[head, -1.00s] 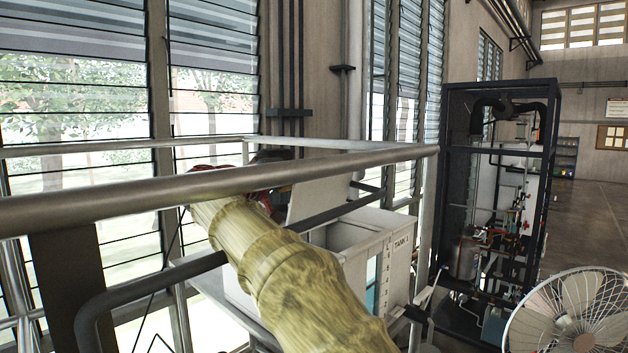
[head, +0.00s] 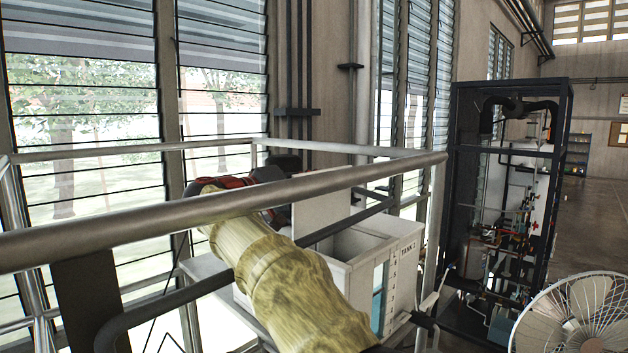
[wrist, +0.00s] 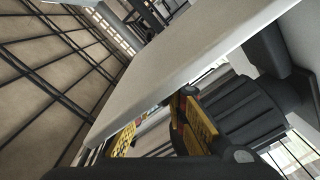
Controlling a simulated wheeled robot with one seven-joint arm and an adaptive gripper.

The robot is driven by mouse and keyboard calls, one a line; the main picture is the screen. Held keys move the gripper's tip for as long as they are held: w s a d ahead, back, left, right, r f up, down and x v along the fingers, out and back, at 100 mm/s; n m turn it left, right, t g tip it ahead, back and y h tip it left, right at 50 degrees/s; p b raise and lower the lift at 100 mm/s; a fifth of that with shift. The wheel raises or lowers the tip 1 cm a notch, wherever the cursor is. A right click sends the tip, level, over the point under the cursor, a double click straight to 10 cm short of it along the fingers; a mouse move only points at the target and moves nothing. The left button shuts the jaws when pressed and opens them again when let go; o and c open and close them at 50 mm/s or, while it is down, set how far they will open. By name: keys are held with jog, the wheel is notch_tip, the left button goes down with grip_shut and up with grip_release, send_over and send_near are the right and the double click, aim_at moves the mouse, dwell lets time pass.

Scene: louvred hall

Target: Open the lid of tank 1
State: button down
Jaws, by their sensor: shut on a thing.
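Tank 1 (head: 405,262) is a white box behind the railing in the head view, with a "TANK" label on its side. Its top is open towards the right part. Its lid (head: 322,212) is a pale flat panel that stands raised at the tank's left side. In the wrist view the lid (wrist: 185,62) is a large slab running diagonally across the picture. In the head view my arm and the railing hide the fingertips and part of the tank.
A metal railing (head: 230,200) crosses in front of the tank, close to my arm. A dark bar (head: 345,220) passes before the lid. A framed piping rig (head: 505,200) stands to the right, with a fan (head: 575,315) in the right foreground. Louvred windows are behind.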

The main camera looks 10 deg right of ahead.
jog(key=c, duration=1.9)
grip_release()
jog(key=shift+w+a+f, duration=0.15)
jog(key=shift+f, duration=0.1)
jog(key=shift+r, duration=0.1)
jog(key=v, duration=1.2)
